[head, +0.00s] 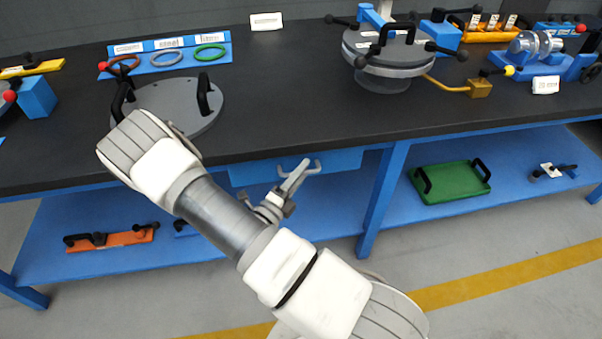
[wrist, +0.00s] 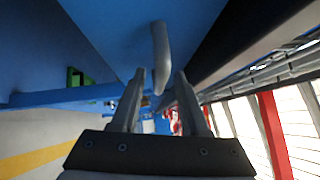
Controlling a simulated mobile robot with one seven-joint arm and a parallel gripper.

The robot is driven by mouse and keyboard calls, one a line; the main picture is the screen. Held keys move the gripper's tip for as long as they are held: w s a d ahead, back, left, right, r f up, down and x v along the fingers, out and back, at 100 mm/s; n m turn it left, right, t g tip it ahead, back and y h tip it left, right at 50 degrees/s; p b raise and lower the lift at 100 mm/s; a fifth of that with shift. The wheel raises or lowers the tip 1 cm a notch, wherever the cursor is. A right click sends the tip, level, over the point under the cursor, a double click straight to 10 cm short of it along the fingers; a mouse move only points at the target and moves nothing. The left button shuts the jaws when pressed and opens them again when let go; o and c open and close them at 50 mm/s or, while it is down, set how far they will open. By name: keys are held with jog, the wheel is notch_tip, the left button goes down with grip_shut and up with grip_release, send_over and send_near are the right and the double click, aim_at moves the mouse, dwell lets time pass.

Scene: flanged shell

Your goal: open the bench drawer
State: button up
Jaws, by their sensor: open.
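The bench drawer (head: 343,160) has a blue front below the black bench top and looks shut in the head view. Its grey bar handle (wrist: 160,50) shows in the wrist view, standing out from the blue front (wrist: 105,30). My gripper (wrist: 160,74) is open, with one finger on each side of the handle's near end in that view. I cannot tell whether either finger touches the handle. In the head view my gripper (head: 299,172) is in front of the drawer, and its fingers and the handle are hard to tell apart.
The bench top (head: 290,110) overhangs the drawer. A round grey lid with black handles (head: 185,108) lies on it, behind my arm. A blue bench leg (head: 381,200) stands right of the drawer. A green tray (head: 450,181) and an orange part (head: 112,239) are on the lower shelf.

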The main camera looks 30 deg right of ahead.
grip_shut()
dwell(1.4)
